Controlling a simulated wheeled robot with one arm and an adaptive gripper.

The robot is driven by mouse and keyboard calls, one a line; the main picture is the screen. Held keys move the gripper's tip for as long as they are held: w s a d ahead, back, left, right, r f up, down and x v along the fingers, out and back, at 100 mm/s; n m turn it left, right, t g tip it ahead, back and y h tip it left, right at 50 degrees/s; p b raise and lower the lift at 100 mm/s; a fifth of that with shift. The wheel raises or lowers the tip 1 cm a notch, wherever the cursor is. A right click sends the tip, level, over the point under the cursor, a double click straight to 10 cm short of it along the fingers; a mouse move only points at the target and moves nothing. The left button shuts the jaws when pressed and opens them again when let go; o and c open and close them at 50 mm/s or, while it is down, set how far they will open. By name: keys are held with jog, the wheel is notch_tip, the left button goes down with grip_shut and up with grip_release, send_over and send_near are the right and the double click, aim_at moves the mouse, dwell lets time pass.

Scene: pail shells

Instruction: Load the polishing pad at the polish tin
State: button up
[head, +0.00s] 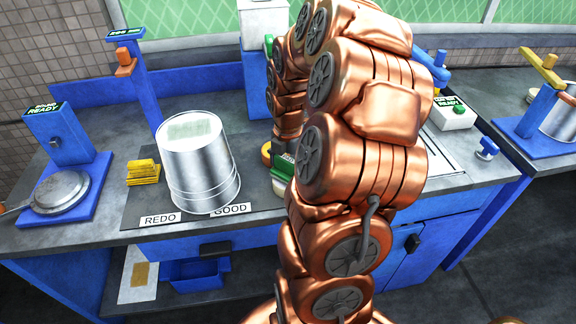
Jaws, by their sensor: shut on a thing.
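My gripper (287,147) shows only in part, as a dark grey piece below the far copper links of my arm. It points down over the bench and is shut on the polishing pad, which my arm mostly hides. A small round yellowish thing (266,153) beside the gripper may be the polish tin, but I cannot tell. A green and grey block stands just below it, partly covered by my arm. I cannot tell whether the pad touches the tin.
A shiny metal pail (198,165) stands upside down on a dark mat with REDO and GOOD labels. Yellow blocks (143,172) sit left of it. A round metal disc (62,192) lies on a blue stand (90,206) at far left. A blue post (141,85) rises behind.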

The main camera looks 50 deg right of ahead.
aim_at(289, 159)
jog(key=shift+f+b, duration=0.3)
jog(key=shift+f, duration=0.1)
dwell(1.6)
jog(key=shift+r+p, duration=1.05)
jog(key=shift+r, duration=2.5)
jog(key=shift+s, duration=0.1)
